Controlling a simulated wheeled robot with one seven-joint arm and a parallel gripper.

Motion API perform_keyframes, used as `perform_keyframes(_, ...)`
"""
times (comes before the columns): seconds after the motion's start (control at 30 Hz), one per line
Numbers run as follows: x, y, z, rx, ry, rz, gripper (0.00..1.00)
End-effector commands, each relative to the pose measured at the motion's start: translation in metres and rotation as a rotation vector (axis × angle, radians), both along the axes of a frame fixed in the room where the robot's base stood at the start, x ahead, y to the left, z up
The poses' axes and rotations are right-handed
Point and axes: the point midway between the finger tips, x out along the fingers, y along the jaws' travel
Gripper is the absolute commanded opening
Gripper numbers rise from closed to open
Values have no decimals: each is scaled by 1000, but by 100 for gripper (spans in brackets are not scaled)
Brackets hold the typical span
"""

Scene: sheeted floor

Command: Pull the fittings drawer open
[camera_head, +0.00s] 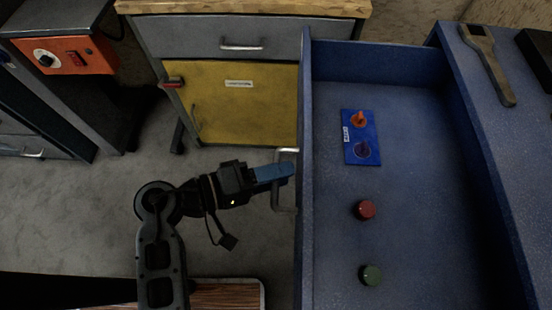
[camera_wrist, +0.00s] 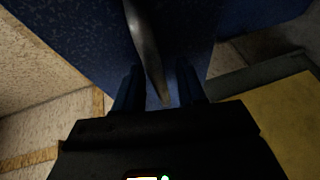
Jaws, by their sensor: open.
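The blue drawer (camera_head: 306,240) stands open at the right in the head view, its inside showing. Its metal handle (camera_head: 284,209) is on the left-facing front. My gripper (camera_head: 286,171) reaches from the left, with its blue fingertips at the upper part of this handle. In the wrist view, the handle (camera_wrist: 146,45) runs between the two fingers of my gripper (camera_wrist: 159,88), which are apart. I cannot tell whether either finger touches the handle. The speckled blue drawer front (camera_wrist: 85,45) lies just beyond it.
In the drawer lie a blue plate (camera_head: 361,138) with two knobs, a red round piece (camera_head: 365,210) and a green one (camera_head: 371,275). A wrench-like tool (camera_head: 488,62) lies on the blue top. A yellow cabinet door (camera_head: 235,110) is behind my gripper. Grey floor (camera_head: 70,215) is clear at left.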

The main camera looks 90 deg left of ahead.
Motion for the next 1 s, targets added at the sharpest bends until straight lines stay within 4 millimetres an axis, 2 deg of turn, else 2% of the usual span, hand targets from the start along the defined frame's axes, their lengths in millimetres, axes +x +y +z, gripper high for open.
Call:
perform_keyframes(0.17,-6,-2,1,0,0,0,40)
perform_keyframes(0.6,-65,-21,12,-1,1,2,40)
perform_keyframes(0.77,-73,-24,14,0,0,1,40)
perform_keyframes(1.0,-73,-24,14,0,0,0,40)
